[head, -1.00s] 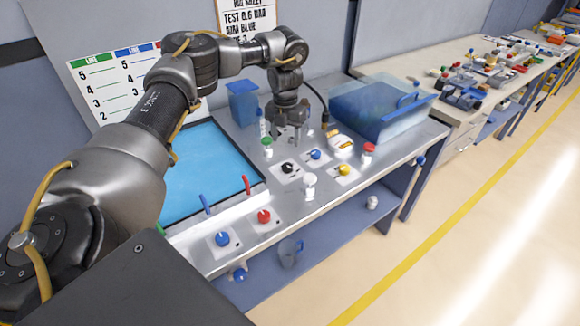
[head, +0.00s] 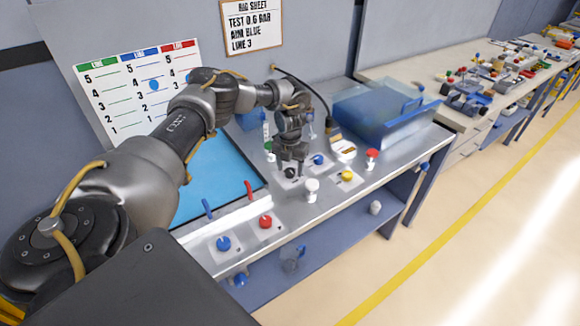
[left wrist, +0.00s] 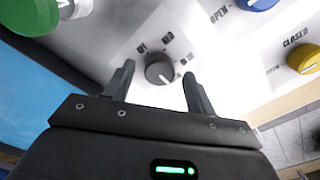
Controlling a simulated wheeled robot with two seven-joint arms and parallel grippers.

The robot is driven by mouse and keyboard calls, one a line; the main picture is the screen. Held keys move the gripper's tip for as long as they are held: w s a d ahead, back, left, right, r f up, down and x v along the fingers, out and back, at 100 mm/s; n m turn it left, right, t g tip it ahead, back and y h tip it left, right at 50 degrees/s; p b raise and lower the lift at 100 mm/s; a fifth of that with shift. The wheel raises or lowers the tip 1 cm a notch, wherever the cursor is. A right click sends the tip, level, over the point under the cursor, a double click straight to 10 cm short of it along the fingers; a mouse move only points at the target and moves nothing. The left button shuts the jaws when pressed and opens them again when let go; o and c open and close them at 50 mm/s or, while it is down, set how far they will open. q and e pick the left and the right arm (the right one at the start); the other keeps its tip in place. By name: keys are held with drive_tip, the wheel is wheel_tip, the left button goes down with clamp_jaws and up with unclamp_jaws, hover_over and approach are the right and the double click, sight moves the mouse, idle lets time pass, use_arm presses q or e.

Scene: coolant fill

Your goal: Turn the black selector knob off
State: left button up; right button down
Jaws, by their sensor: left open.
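The black selector knob (left wrist: 160,69) sits on a white plate on the bench. In the left wrist view it lies between and just beyond the two open fingers of my left gripper (left wrist: 158,88), apart from both. A white pointer line on it points to the lower right, and lettering on the plate is partly legible. In the head view my left gripper (head: 291,165) points down over the knob (head: 290,172), which it partly hides. My right gripper is out of view.
A blue knob (head: 318,160) and a yellow knob (head: 346,175) are close by. A green cap (left wrist: 30,14) is near the gripper. A blue bin (head: 385,112) stands behind.

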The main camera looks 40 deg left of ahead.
use_arm(q)
drive_tip(key=shift+f, duration=0.45)
drive_tip(key=shift+c, duration=0.5)
drive_tip(key=c, duration=0.9)
drive_tip(key=shift+r, duration=0.1)
